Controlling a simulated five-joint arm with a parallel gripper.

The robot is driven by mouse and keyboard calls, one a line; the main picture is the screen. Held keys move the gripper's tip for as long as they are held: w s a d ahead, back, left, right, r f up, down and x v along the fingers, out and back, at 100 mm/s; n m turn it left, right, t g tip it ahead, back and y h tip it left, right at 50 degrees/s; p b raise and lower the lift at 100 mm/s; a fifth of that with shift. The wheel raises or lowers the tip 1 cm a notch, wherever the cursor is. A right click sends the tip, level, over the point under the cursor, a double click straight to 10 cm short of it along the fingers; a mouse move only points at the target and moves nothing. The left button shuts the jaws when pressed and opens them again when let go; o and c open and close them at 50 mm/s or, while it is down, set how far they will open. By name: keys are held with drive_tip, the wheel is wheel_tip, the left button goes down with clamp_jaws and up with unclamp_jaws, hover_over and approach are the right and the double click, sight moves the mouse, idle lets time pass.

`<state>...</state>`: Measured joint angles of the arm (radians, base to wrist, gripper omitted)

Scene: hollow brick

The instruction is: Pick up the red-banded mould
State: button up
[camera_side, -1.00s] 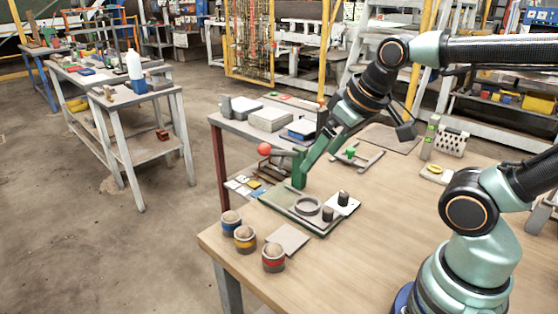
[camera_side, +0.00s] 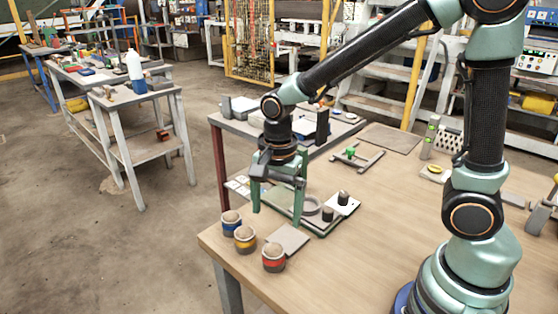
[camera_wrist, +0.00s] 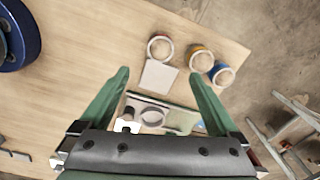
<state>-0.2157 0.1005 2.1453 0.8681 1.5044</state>
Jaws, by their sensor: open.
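A flat grey plate (camera_side: 289,240) lies beside the red-banded mould. A white plate with another dark peg (camera_side: 343,197) is close by.

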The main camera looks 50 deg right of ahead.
sight(274, 249)
drive_tip(key=shift+a+f+m, duration=0.25)
drive_tip(key=shift+f+m, duration=0.25)
drive_tip(key=shift+f, duration=0.25)
wheel_tip(274, 249, down, 12)
drive_tip(key=shift+w+r, duration=0.15)
clamp_jaws()
